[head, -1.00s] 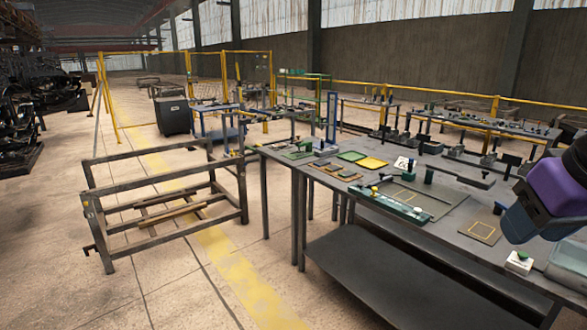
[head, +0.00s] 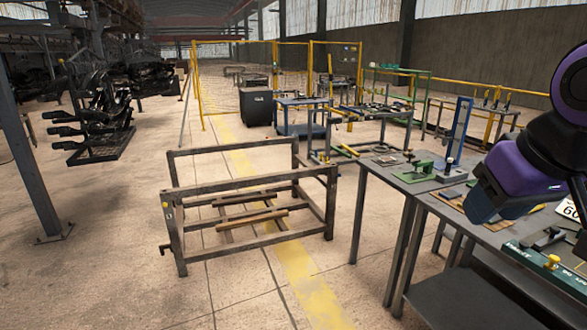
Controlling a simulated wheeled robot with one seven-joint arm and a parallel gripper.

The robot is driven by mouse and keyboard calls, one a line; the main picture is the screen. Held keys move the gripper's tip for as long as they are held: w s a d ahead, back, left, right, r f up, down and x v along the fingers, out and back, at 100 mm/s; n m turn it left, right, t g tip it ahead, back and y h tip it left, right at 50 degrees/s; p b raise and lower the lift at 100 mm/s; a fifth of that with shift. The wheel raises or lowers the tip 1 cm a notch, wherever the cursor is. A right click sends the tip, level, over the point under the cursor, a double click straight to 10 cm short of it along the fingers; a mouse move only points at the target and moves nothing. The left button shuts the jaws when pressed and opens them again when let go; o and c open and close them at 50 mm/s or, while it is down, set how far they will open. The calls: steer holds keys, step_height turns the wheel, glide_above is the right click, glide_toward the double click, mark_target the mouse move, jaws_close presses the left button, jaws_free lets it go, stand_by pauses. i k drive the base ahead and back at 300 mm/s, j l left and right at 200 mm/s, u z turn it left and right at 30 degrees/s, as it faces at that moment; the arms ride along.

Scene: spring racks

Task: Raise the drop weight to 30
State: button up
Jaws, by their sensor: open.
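A tall blue upright column (head: 461,128) stands at the back of the workbench in the head view. A small dark piece (head: 448,168) is low at its foot. The column may be the drop-weight stand, but I cannot make out a weight or a scale for sure. My purple arm covers part of the bench to the right of the column. My gripper's fingers do not show.
The grey workbench (head: 425,198) fills the lower right and carries a green fixture (head: 425,168) and a green-topped device (head: 548,262). Open floor lies further left, beside a dark post (head: 28,150).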

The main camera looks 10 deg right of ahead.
mark_target(445, 138)
steer(key=i+z, duration=0.2)
steer(key=i, duration=0.35)
steer(key=i+j+z, duration=0.2)
steer(key=i, duration=0.35)
steer(key=i+j+z, duration=0.2)
steer(key=i, duration=0.3)
steer(key=i+j+z, duration=0.2)
steer(key=z, duration=0.2)
steer(key=i+j+z, duration=0.6)
steer(key=j+z, duration=0.25)
steer(key=i+j+z, duration=0.2)
steer(key=j+z, duration=0.2)
steer(key=i+j+z, duration=0.1)
steer(key=j+z, duration=0.15)
steer(key=j, duration=0.25)
